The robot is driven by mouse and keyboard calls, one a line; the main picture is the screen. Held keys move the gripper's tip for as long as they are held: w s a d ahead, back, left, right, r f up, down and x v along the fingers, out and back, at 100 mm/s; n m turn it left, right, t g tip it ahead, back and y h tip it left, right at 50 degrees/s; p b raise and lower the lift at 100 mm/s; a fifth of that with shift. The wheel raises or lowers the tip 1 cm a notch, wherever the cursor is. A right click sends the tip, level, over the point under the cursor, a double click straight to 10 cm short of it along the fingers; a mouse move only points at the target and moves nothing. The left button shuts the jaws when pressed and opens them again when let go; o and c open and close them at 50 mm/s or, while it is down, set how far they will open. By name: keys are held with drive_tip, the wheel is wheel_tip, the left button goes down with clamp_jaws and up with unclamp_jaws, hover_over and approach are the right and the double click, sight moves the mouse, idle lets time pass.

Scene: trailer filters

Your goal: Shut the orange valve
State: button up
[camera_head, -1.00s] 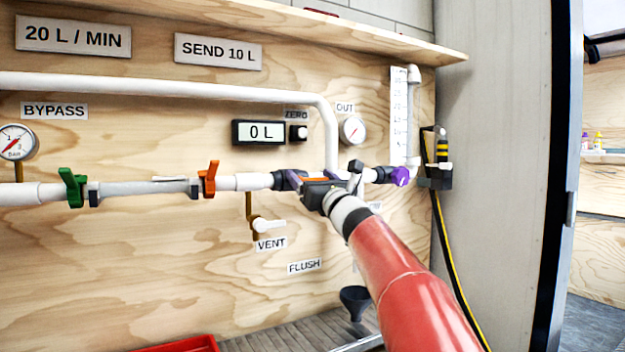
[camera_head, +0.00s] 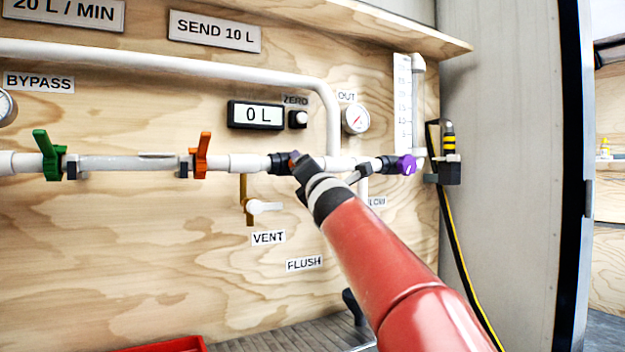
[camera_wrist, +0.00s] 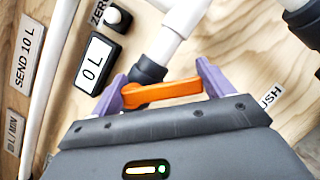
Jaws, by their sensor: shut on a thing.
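An orange lever (camera_wrist: 165,91) sits between the two purple fingertips of my gripper (camera_wrist: 170,86) in the wrist view. My gripper is shut on it. The lever lies at a slant to the white pipe, by a black pipe fitting (camera_wrist: 147,70). In the head view my gripper (camera_head: 302,168) is at the pipe below the 0 L display, with the lever mostly hidden behind it. A second orange handle (camera_head: 201,155) stands near upright on the pipe farther left, apart from my gripper.
A green handle (camera_head: 48,155) is on the pipe at the left. A purple knob (camera_head: 406,165) is to the right of my gripper. The 0 L display (camera_head: 256,115) and out gauge (camera_head: 355,119) are above.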

drive_tip(key=m, duration=0.1)
drive_tip(key=m+h, duration=0.1)
drive_tip(key=m, duration=0.1)
drive_tip(key=a+f+m+g+h, duration=0.1)
drive_tip(key=m, duration=0.1)
drive_tip(key=shift+s+p, duration=0.3)
drive_tip(key=shift+p, duration=0.05)
drive_tip(key=shift+s+a+f+m+g+h+p, duration=0.15)
drive_tip(key=shift+m+g+p, duration=0.15)
drive_tip(key=shift+m, duration=0.45)
drive_tip(key=shift+s+a+f+m+g+h+p, duration=0.1)
drive_tip(key=shift+m+g+p, duration=0.2)
drive_tip(key=shift+m, duration=0.5)
drive_tip(key=shift+s+a+f+m+g+h+p, duration=0.1)
drive_tip(key=shift+a+m+g+h+p, duration=0.1)
drive_tip(key=shift+m+p, duration=0.4)
drive_tip(key=shift+m, duration=0.35)
drive_tip(key=o, duration=1.3)
drive_tip(key=shift+o, duration=0.2)
drive_tip(key=b+v, duration=0.3)
drive_tip(key=v, duration=0.5)
drive_tip(key=shift+w, duration=0.1)
